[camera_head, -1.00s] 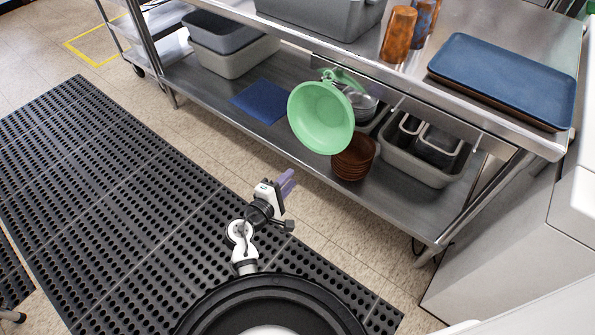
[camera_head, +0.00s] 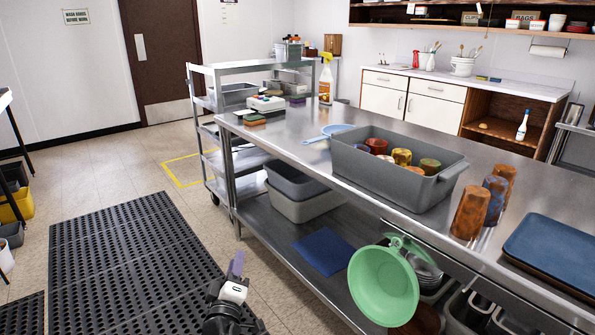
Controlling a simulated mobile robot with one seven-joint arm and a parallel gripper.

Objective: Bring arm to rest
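My gripper (camera_head: 236,264) shows at the bottom of the head view, above the black floor mat (camera_head: 130,255) and in front of the steel table. Its purple fingers point up and away from me. I cannot tell from this angle whether they are apart or closed, and I see nothing held in them. The gripper is clear of the table and of the things on it. Most of my arm is cut off by the lower picture edge.
The steel table (camera_head: 290,140) runs along the right, with a grey bin of cups (camera_head: 385,185) on top. A green colander (camera_head: 383,285) hangs at its near edge. A blue mat (camera_head: 325,251) and stacked bins (camera_head: 300,205) are on the lower shelf.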

